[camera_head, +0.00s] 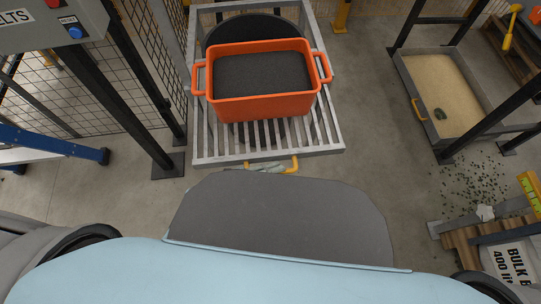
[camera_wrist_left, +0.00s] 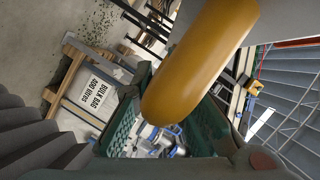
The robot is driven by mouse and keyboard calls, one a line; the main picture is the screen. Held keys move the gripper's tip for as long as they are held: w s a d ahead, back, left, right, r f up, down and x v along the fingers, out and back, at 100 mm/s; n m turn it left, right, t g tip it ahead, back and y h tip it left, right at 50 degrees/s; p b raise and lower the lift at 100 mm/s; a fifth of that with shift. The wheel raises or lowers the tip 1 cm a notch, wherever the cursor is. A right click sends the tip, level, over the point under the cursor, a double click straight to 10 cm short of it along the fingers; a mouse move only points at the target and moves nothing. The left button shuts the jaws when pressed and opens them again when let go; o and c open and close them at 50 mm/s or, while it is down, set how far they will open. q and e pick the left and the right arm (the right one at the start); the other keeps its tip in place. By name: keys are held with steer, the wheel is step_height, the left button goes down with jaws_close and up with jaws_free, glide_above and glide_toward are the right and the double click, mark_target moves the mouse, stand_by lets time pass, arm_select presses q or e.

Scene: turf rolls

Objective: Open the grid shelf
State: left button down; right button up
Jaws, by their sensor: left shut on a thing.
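The grid shelf (camera_head: 205,151) is a pale metal slatted frame, in the upper middle of the head view. Its yellow handle (camera_head: 291,163) sits at the middle of the near edge. My left gripper (camera_head: 267,168) is at this handle, small and mostly hidden behind my own body, and it is shut on it. In the left wrist view the handle (camera_wrist_left: 200,60) is a large orange-yellow bar close to the camera. An orange tub (camera_head: 262,107) with two side handles stands on the slats, holding dark grainy material. My right gripper is not in view.
A round black thing (camera_head: 255,27) lies behind the tub. A sand-filled tray (camera_head: 440,85) stands at right, with dark crumbs (camera_head: 475,185) on the floor nearby. A mesh fence and a dark post (camera_head: 135,115) are close on the left. Floor right of the shelf is clear.

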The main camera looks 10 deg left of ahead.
arm_select(q)
steer(key=shift+s+d, duration=0.25)
steer(key=shift+s, duration=0.7)
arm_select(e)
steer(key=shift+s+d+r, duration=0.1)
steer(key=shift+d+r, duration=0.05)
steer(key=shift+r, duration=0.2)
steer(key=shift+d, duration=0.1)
arm_select(q)
steer(key=c, duration=1.9)
jaws_free()
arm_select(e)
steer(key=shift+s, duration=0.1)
arm_select(q)
steer(key=v, duration=1.2)
